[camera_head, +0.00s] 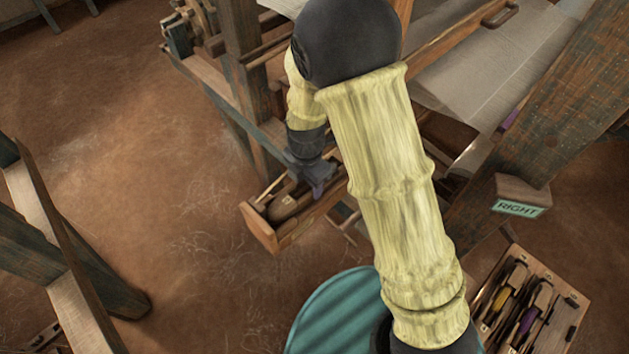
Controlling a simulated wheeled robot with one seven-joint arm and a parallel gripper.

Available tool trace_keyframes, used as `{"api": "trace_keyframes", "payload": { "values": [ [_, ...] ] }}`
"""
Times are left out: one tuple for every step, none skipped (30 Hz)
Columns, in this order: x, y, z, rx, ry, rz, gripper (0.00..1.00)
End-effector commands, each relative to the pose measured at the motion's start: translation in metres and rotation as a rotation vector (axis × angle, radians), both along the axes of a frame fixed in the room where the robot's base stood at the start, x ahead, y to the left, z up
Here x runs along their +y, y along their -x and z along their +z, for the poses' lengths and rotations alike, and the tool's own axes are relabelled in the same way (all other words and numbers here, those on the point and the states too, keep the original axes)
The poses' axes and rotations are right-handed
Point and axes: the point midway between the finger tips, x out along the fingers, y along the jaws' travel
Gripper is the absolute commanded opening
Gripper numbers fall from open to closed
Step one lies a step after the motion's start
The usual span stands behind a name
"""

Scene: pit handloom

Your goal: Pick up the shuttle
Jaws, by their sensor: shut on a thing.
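My gripper (316,184) is at the open end of a long wooden box (262,229) on the loom's near side, with its fingers pointing down into it. A brown, rounded wooden piece that looks like the shuttle (286,206) lies lengthwise in this box, just left of the fingers. The gripper is shut on it, as far as I can see. My arm hides the box's right part and some of the shuttle.
A wooden tray (566,324) with several bobbin-filled shuttles stands at the lower right, below a "RIGHT" sign (516,208). A loom post (243,85) rises close behind the box. Pale cloth (480,75) lies at the upper right. The earthen floor at left is mostly clear.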

Motion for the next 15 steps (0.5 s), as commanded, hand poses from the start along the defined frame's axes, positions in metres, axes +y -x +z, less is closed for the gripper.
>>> {"api": "trace_keyframes", "payload": {
  "values": [
    [0.000, -0.001, 0.003, -0.003, -0.002, 0.000, 0.20],
    [0.001, -0.001, 0.004, -0.003, -0.002, 0.000, 0.20],
    [0.001, -0.001, 0.007, -0.005, -0.004, 0.001, 0.20],
    [0.001, -0.001, 0.010, -0.005, -0.004, 0.001, 0.20],
    [0.001, -0.001, 0.013, -0.005, -0.004, 0.001, 0.20],
    [0.001, -0.002, 0.018, -0.007, -0.005, 0.001, 0.20],
    [0.001, -0.002, 0.022, -0.006, -0.004, 0.001, 0.20],
    [0.001, -0.001, 0.027, -0.008, -0.004, 0.001, 0.20],
    [0.001, -0.002, 0.034, -0.007, -0.005, 0.001, 0.20],
    [0.001, -0.002, 0.039, -0.007, -0.005, 0.001, 0.20],
    [0.001, -0.002, 0.044, -0.007, -0.005, 0.001, 0.20],
    [0.001, -0.001, 0.052, -0.008, -0.005, 0.000, 0.20],
    [0.001, -0.002, 0.057, -0.008, -0.005, 0.001, 0.20],
    [0.001, -0.002, 0.063, -0.007, -0.005, 0.000, 0.20],
    [0.001, -0.002, 0.070, -0.007, -0.005, 0.000, 0.20]
  ]
}}
